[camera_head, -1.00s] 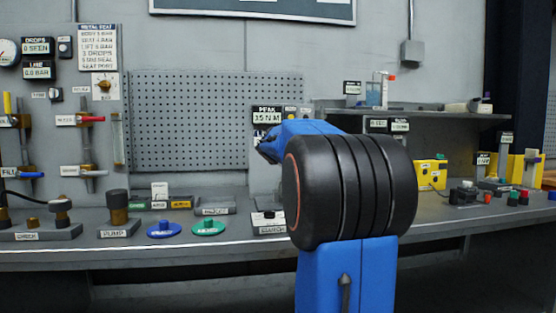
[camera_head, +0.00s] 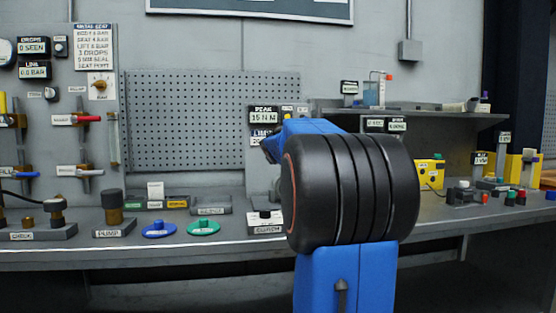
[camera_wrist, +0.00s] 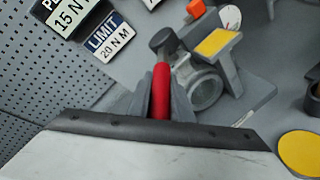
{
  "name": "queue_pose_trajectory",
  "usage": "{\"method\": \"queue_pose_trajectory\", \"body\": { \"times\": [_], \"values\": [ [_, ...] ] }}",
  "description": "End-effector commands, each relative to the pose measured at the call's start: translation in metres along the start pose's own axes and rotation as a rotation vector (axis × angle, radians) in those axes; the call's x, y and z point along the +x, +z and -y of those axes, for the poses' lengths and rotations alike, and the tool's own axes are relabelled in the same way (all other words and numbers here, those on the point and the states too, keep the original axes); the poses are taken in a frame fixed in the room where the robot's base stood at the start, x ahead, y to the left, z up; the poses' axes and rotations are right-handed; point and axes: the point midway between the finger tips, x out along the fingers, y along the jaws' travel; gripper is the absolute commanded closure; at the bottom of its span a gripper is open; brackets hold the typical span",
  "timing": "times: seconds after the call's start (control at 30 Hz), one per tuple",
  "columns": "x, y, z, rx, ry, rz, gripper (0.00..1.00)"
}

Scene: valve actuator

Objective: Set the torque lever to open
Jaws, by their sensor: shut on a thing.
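The torque lever shows as a red grip (camera_wrist: 161,78) with a dark knob (camera_wrist: 162,41) at its far end in the wrist view. My gripper (camera_wrist: 163,98) has its grey fingers on both sides of the red grip and is shut on it. The lever belongs to a grey valve body (camera_wrist: 204,86) with a round clear part and a yellow-topped block (camera_wrist: 217,42) beside it. In the head view, my arm hides the lever and the fingers. A display there (camera_head: 264,117) reads PEAK 15 N M.
A LIMIT 20 N M sign (camera_wrist: 109,37) stands close by in the wrist view. A yellow disc (camera_wrist: 300,152) lies to the right. In the head view, a blue disc (camera_head: 159,230) and a green disc (camera_head: 204,228) lie on the bench left of my arm. A pegboard (camera_head: 210,120) stands behind.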

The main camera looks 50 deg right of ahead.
Motion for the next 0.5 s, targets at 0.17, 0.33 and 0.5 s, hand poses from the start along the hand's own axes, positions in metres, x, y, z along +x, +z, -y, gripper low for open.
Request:
{"method": "queue_pose_trajectory", "body": {
  "times": [0.17, 0.33, 0.5],
  "values": [
    [0.0003, 0.0001, 0.0005, 0.0, -0.001, 0.0, 0.62],
    [0.0002, 0.0001, 0.0002, 0.0, -0.001, 0.0, 0.62],
    [-0.0019, 0.0002, -0.0001, 0.0, 0.0, 0.0, 0.62]
  ]
}}
